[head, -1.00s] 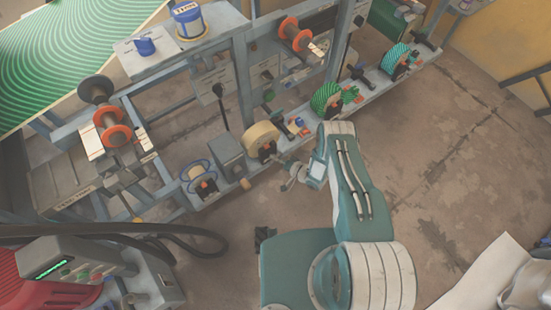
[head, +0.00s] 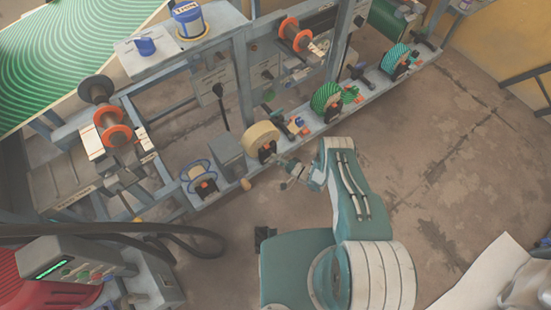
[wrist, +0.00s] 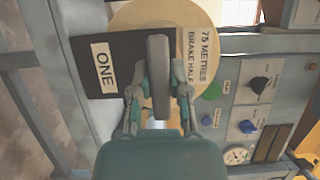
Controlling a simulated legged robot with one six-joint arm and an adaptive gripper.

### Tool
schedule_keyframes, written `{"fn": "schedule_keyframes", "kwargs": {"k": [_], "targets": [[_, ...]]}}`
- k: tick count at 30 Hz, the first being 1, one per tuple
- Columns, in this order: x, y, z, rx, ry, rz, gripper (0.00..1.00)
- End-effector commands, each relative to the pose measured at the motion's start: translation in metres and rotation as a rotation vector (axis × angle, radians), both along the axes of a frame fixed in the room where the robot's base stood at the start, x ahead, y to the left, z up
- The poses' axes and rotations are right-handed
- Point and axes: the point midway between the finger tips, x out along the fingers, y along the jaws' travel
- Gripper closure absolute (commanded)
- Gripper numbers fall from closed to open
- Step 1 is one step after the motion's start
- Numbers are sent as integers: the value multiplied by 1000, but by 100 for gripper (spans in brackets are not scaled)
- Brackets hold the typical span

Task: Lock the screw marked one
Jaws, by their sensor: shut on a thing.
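A black plate with a white label reading ONE (wrist: 103,67) is on the left in the wrist view. A grey bar handle (wrist: 158,62), taken to be the screw's, stands in front of it, upright in the picture. My gripper (wrist: 160,93) is shut on this handle, one finger on each side of its lower part. Whatever lies behind the handle is hidden. In the head view my gripper (head: 287,168) is small, beside the cream spool (head: 261,137) on the low rail. The label cannot be read there.
The cream disc (wrist: 207,22) behind the handle reads 75 METRES BRAKE HALF. A panel with a black knob (wrist: 260,84), blue knobs and a gauge (wrist: 236,155) is at right. Green spools (head: 326,97) stand further along the rail. The floor (head: 450,170) to the right is clear.

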Motion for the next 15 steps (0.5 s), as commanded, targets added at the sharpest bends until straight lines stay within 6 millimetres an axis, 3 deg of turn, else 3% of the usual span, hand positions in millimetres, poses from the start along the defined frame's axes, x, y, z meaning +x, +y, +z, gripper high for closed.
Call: {"fn": "schedule_keyframes", "kwargs": {"k": [10,11,12,13,15], "targets": [[1,-3,-3,-5,9,-13,100],[1,-3,-3,-6,10,-13,68],[1,-3,-3,-6,10,-12,51],[1,-3,-3,-5,9,-12,43],[1,-3,-2,-5,8,-10,43]]}}
